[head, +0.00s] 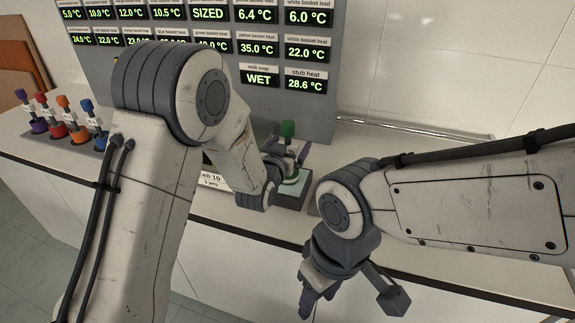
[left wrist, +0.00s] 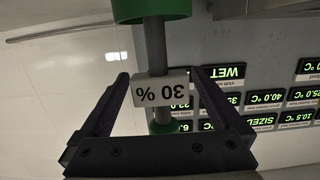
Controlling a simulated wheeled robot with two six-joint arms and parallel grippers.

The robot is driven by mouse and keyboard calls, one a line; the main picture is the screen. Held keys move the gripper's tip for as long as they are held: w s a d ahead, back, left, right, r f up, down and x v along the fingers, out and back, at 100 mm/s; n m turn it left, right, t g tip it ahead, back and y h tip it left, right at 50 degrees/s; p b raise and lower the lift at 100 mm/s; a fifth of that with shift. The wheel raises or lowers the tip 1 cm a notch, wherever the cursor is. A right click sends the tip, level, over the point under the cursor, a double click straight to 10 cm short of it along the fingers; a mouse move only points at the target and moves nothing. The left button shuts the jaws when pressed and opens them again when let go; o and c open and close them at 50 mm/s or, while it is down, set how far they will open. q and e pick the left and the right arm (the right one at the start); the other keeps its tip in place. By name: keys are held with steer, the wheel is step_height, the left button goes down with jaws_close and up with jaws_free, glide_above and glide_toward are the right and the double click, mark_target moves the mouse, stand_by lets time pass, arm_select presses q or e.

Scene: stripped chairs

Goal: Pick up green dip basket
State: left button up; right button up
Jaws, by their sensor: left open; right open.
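In the left wrist view the picture is upside down: a grey stem with a "30 %" tag (left wrist: 161,89) runs between a large green part (left wrist: 150,9) and a smaller green part (left wrist: 163,127). My left gripper (head: 287,152) is open, with its fingers on either side of the stem; I cannot tell whether they touch it. My right gripper (head: 353,297) is open and empty, low in front of the counter.
Purple, red, orange and blue baskets (head: 60,115) stand in a row at the counter's left. A grey panel of green readouts (head: 245,65) rises behind. A metal rail (head: 415,129) runs along the back wall.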

arm_select(q)
steer(key=shift+x, duration=0.8)
jaws_close()
steer(key=shift+r, duration=0.1)
